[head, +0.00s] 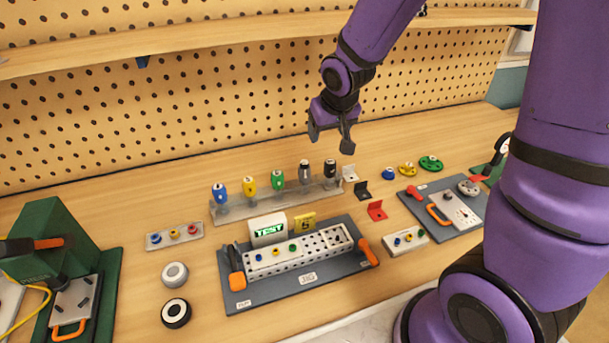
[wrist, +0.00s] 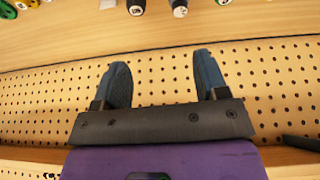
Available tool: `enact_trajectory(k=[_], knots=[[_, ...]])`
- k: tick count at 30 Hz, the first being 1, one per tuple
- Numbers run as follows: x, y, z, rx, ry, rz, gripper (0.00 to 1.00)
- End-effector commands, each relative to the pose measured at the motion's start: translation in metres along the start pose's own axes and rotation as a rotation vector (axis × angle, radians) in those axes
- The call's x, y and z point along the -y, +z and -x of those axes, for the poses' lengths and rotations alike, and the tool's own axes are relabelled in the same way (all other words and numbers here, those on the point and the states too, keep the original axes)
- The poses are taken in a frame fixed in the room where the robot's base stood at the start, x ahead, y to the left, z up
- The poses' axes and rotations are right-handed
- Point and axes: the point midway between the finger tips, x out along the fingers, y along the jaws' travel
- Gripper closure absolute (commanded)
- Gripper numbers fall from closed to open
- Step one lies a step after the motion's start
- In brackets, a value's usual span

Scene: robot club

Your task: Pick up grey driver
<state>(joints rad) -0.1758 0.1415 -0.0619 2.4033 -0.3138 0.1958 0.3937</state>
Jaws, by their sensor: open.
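The grey driver (head: 305,173) stands upright in the driver rack (head: 234,213) in the head view, between the green driver (head: 277,179) and the black driver (head: 330,169). My gripper (head: 331,142) is open and empty, fingers pointing down, above and behind the rack's right end. It is apart from the grey driver. In the wrist view my gripper (wrist: 160,62) shows two spread fingers with nothing between them. The grey driver's end (wrist: 180,10) appears at the top edge there, beside the black driver (wrist: 136,8); both are cut off.
The blue driver (head: 220,193) and yellow driver (head: 249,186) stand farther left in the rack. Small brackets (head: 376,210) lie right of it. A jig board (head: 232,297) lies in front. A pegboard (head: 200,110) and shelf (head: 200,38) rise behind. Bare table lies behind the rack.

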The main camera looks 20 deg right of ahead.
Motion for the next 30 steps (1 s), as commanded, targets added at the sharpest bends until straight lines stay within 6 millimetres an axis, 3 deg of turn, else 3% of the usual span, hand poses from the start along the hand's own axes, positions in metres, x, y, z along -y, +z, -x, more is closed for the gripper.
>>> enact_trajectory(k=[3,9,30], knots=[[0.01,0.002,-0.035,0.015,-0.014,0.012,0.33],[0.022,0.005,-0.071,0.022,-0.035,0.021,0.33],[0.028,0.006,-0.135,0.022,-0.042,0.024,0.33]])
